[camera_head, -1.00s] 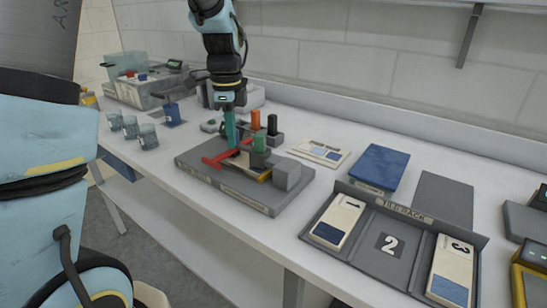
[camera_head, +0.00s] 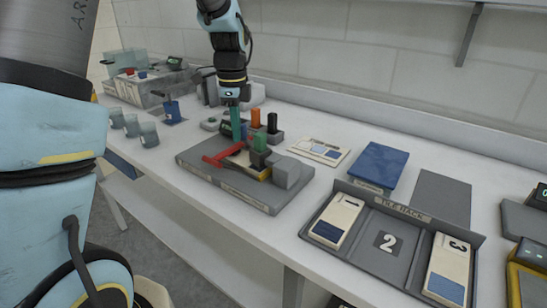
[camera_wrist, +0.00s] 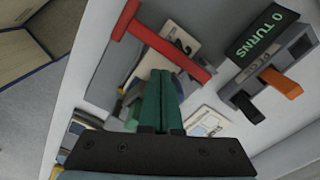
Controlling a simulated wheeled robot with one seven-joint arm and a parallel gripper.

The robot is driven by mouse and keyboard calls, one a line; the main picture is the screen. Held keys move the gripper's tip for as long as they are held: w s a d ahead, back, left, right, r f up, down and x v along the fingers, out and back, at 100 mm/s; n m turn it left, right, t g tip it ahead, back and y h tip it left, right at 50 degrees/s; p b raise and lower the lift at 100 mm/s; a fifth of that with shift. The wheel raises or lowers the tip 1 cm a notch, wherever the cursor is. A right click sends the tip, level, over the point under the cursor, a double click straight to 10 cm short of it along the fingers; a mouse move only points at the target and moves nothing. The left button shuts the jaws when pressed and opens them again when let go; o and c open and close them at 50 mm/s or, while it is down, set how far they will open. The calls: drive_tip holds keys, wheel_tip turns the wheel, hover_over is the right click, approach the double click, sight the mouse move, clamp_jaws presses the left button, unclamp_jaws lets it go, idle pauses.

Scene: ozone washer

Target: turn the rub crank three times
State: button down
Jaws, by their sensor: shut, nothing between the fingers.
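The rub crank is a red bar with a crosspiece (camera_head: 222,156) on a grey base (camera_head: 230,192) at the middle of the bench. In the wrist view the red crank (camera_wrist: 165,48) runs from upper left to right, beyond my fingertips. My gripper (camera_head: 237,139) points down with its teal fingers shut and empty, just behind the crank in the head view. The fingers also show in the wrist view (camera_wrist: 160,76). I cannot tell whether they touch the crank. A dark display (camera_wrist: 262,34) reads "0 TURNS". A green cylinder (camera_head: 259,142) stands beside the crank.
A grey block (camera_head: 286,172) sits on the base's right end. A holder with an orange peg (camera_head: 255,118) and a black peg (camera_head: 272,123) stands behind. Glass cups (camera_head: 148,134) stand left; a tile rack (camera_head: 390,236) and blue pad (camera_head: 380,165) lie right.

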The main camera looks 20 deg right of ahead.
drive_tip(key=shift+d, duration=0.1)
drive_tip(key=shift+w+d+p, duration=0.25)
drive_tip(key=shift+w+d, duration=0.05)
drive_tip(key=shift+d, duration=0.2)
drive_tip(key=shift+w+d+p, duration=0.25)
drive_tip(key=shift+d, duration=0.25)
drive_tip(key=shift+d, duration=0.1)
drive_tip(key=shift+w+d+p, duration=0.1)
drive_tip(key=shift+d+p, duration=0.35)
drive_tip(key=shift+d, duration=0.6)
drive_tip(key=shift+d, duration=0.1)
drive_tip(key=shift+s+d+p, duration=0.15)
drive_tip(key=shift+d, duration=0.45)
drive_tip(key=shift+s+d+p, duration=0.15)
drive_tip(key=shift+d, duration=0.4)
